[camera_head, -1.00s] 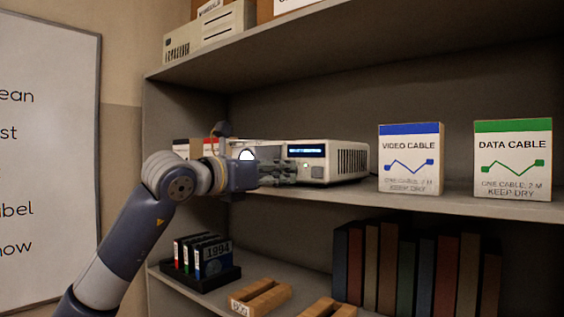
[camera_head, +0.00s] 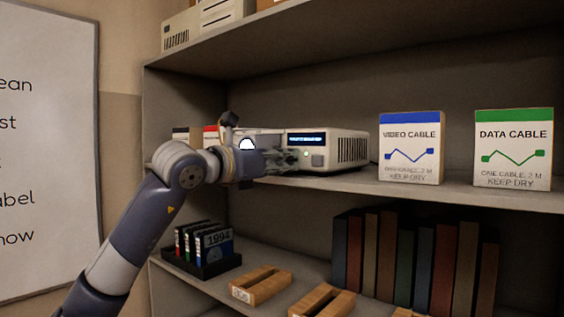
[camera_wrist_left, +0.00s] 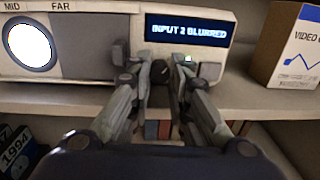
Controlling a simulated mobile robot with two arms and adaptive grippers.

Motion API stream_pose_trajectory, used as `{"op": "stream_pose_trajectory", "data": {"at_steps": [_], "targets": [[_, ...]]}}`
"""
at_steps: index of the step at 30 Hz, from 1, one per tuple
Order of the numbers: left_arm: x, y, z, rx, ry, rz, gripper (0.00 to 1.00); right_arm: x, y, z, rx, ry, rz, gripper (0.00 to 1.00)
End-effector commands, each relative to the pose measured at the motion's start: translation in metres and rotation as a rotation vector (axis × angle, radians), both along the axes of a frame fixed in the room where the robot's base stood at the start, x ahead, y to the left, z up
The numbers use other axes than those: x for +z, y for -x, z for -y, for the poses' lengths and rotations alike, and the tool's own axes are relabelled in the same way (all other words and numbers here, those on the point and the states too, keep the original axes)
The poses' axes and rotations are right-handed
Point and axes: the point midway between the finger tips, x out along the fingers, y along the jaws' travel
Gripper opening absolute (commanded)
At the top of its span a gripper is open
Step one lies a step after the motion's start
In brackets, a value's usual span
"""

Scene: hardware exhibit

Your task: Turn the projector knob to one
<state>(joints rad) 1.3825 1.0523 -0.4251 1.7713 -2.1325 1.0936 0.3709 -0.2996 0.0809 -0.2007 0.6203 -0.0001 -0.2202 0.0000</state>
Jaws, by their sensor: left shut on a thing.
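The white projector (camera_head: 346,150) stands on the middle shelf, with a lit blue display (camera_head: 306,139) on its front. In the left wrist view the display (camera_wrist_left: 187,30) reads "INPUT 2 BLURRED". The round bright lens (camera_wrist_left: 28,45) is at the left, under the labels MID and FAR. My left gripper (camera_head: 291,157) reaches the projector's front from the left. In the left wrist view its fingers (camera_wrist_left: 160,68) are closed around a dark knob (camera_wrist_left: 161,75) below the display's left end. The fingers hide most of the knob and any marks around it. My right gripper is not in view.
A video cable box (camera_head: 411,160) and a data cable box (camera_head: 513,160) stand right of the projector. The lower shelf holds a black rack (camera_head: 200,268) of labelled cases, wooden holders (camera_head: 262,284) and several books (camera_head: 410,265). The upper shelf overhangs the projector.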

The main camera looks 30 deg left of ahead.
Motion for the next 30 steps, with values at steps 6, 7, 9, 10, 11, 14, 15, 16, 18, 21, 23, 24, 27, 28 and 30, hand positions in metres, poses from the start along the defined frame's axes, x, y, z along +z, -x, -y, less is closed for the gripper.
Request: {"op": "stream_pose_trajectory", "data": {"at_steps": [6,7,9,10,11,14,15,16,18,21,23,24,27,28,30], "targets": [[-0.001,0.000,0.000,-0.002,0.117,-0.003,0.00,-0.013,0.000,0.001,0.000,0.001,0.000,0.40],[-0.001,0.000,0.000,-0.002,0.138,-0.005,0.00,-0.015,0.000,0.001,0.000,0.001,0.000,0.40],[-0.002,0.000,0.000,-0.001,0.196,-0.010,0.00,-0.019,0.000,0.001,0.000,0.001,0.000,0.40],[-0.002,0.000,0.000,-0.001,0.222,-0.011,0.00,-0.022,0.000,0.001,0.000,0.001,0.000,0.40],[-0.001,0.001,-0.001,-0.001,0.249,-0.013,0.00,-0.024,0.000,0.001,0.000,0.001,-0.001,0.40],[-0.001,0.001,0.000,-0.002,0.344,-0.020,0.00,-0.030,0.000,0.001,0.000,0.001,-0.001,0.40],[-0.001,0.001,-0.001,-0.002,0.382,-0.023,0.00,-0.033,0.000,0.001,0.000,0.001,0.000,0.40],[-0.001,0.001,-0.001,-0.002,0.411,-0.025,0.00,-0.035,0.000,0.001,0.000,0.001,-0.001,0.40],[-0.001,0.000,-0.001,-0.001,0.477,-0.030,0.00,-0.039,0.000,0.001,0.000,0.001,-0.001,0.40],[-0.001,0.001,-0.001,-0.002,0.572,-0.036,0.00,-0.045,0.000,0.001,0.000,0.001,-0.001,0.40],[-0.001,0.001,-0.001,-0.002,0.630,-0.042,0.00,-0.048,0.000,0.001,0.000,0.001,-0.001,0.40],[-0.001,0.001,-0.002,-0.001,0.668,-0.044,0.00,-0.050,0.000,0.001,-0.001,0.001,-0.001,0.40],[-0.001,0.001,-0.002,-0.002,0.761,-0.051,0.00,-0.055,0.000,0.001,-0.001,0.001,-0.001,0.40],[-0.001,0.001,-0.001,-0.002,0.790,-0.053,0.00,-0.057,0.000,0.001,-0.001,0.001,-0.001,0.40],[-0.001,0.001,-0.002,-0.002,0.857,-0.059,0.00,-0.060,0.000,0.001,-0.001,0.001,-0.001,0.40]]}}
